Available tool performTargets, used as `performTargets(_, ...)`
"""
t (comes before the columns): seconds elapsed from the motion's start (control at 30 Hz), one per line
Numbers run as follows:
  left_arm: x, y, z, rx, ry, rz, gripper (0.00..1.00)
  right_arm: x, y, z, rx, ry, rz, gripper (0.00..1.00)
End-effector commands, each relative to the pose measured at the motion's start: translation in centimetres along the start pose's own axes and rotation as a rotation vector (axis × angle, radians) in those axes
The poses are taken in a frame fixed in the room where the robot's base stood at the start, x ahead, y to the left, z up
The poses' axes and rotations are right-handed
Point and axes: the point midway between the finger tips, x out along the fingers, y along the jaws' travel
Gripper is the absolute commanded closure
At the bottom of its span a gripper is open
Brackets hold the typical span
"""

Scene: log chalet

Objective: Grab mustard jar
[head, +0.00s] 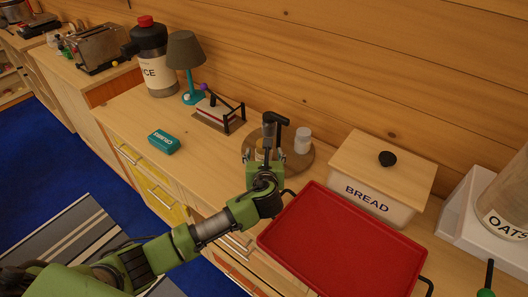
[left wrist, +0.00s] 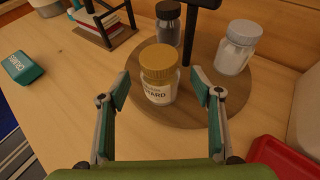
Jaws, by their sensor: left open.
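The mustard jar (left wrist: 160,76) has a gold lid and a white label ending in "ARD". It stands upright on a round wooden turntable (left wrist: 240,98), near its front edge. My left gripper (left wrist: 162,90) is open, with one finger on each side of the jar and visible gaps to it. In the head view my left gripper (head: 265,170) reaches over the counter to the turntable (head: 297,167) and hides most of the jar. My right gripper is not in view.
A dark-lidded jar (left wrist: 168,24) and a white jar (left wrist: 236,46) share the turntable with a dark post. A red tray (head: 345,240) and bread box (head: 375,180) stand to the right. A teal box (head: 164,142) lies left, with clear counter between.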

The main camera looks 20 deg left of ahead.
Motion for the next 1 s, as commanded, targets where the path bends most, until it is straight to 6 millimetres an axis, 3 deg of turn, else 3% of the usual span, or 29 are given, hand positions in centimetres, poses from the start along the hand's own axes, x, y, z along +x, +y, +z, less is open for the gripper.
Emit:
performTargets(0.23, 2.7, 0.0, -0.1, 0.000, 0.000, 0.001, 0.41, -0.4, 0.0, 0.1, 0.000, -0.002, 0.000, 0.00)
performTargets(0.53, 3.1, -0.1, -0.2, 0.000, 0.001, -0.002, 0.41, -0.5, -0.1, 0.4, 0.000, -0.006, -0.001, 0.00)
performTargets(0.57, 3.1, -0.1, -0.2, 0.000, 0.001, -0.001, 0.44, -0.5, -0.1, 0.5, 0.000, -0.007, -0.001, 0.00)
performTargets(0.73, 3.1, -0.1, -0.2, 0.000, 0.001, -0.001, 0.88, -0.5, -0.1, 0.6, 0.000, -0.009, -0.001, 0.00)
performTargets(1.0, 3.1, -0.1, -0.1, 0.000, -0.001, -0.002, 0.94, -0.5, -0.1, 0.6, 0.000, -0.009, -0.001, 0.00)
